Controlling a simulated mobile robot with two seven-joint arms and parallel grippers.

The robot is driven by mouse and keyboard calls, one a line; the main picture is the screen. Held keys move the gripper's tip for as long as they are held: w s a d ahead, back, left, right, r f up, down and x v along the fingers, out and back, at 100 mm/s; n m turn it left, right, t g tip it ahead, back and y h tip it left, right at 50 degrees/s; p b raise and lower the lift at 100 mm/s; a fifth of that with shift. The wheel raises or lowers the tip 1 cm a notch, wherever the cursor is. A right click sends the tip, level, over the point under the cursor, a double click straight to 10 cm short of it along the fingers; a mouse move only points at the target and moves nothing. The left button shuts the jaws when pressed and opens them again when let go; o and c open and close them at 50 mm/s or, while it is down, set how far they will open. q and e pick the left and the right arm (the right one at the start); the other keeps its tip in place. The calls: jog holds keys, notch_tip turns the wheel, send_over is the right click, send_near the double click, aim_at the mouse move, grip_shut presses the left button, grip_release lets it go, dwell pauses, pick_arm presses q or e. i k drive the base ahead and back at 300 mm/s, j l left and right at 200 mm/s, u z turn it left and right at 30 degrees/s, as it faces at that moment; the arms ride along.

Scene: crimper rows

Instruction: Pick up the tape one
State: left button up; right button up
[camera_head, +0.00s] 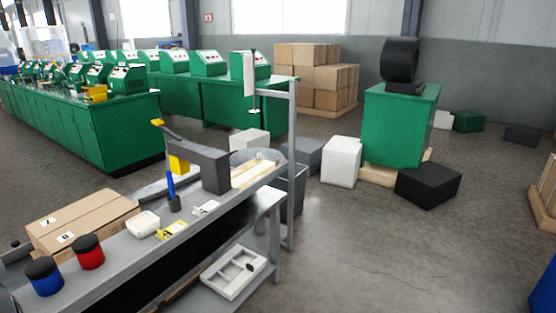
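No roll that I can clearly make out as tape lies on the grey workbench (110,262). A small yellow item (172,231) lies flat near its front edge, too small to identify. A large black reel (400,60) stands upright on a green cabinet (398,127) at the back right; I cannot tell whether it is tape. A dark grey block-shaped device (208,168) stands on the bench with yellow parts (179,165) beside it. Neither of my grippers is in view.
The bench also holds a blue jar (44,280), a red jar (89,255), a white tray (143,224), a blue upright tool (171,185) and a cardboard box (85,220). A white tray (234,275) sits on the lower shelf.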

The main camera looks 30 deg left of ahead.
aim_at(235, 172)
jog(key=i+l+u, duration=0.1)
jog(key=i, duration=1.35)
jog(key=i+u, duration=0.5)
jog(key=i+l+u, duration=0.3)
jog(key=i+u, duration=0.15)
jog(key=i, duration=0.05)
